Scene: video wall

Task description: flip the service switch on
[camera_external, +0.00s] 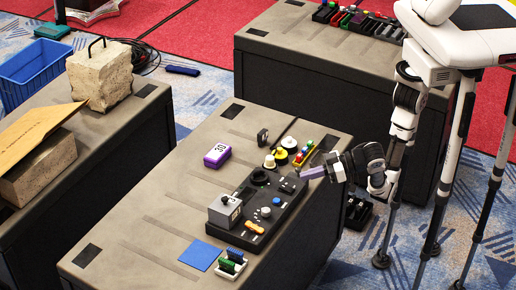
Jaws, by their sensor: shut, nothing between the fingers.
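A black control panel (285,216) lies on the middle table. It carries several controls, and I cannot read which is labelled as the service switch. A grey box with a small dark lever on top (222,211) stands at its front left end. An orange control (254,228) lies beside that box. A pale knob (266,212), a blue button (277,201) and a black round dial (259,177) sit further along. A small switch (287,187) is near the far right end. My gripper (302,174) is shut and empty, with purplish fingers pointing left just above that far right end.
A blue square (200,256) and a white rack of green and blue pieces (231,263) lie in front. The table's left side is mostly clear.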

